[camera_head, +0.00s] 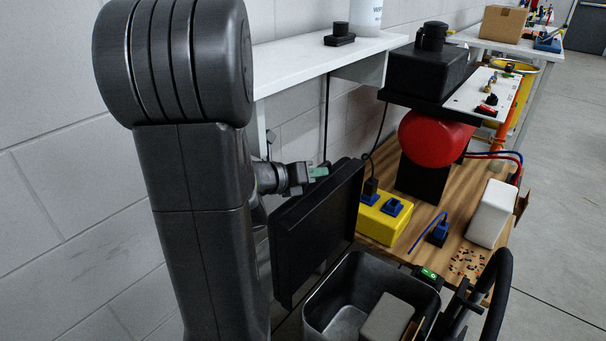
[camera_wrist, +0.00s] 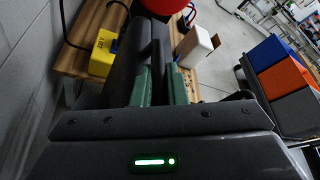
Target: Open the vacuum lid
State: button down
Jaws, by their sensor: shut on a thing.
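The vacuum lid (camera_head: 318,232) is a dark, square, shallow cover. In the head view it stands tilted up, well clear of the open vacuum bin (camera_head: 318,315). My gripper (camera_head: 318,172), with green fingertips, is at the lid's upper left edge in the head view. In the wrist view, the green fingers of my gripper (camera_wrist: 160,84) are close together on the dark edge of the lid (camera_wrist: 150,50). The bin's inside shows a grey block (camera_head: 387,320). The exact contact is partly hidden by the lid in the head view.
A wooden bench (camera_head: 405,247) behind the bin holds a yellow box (camera_head: 378,222), a white container (camera_head: 491,213) and a black machine with a red round part (camera_head: 430,138). A black hose (camera_head: 502,290) curves at the bin's right. A wall (camera_head: 60,190) is close on the left.

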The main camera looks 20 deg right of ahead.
jog(key=shift+s+d, duration=0.15)
jog(key=shift+s, duration=0.1)
jog(key=c, duration=1.5)
grip_release()
jog(key=shift+o, duration=0.2)
notch_tip(320, 180, up, 4)
jog(key=p, duration=0.4)
send_over(279, 205)
jog(key=shift+v, duration=1.1)
jog(key=shift+s, duration=0.1)
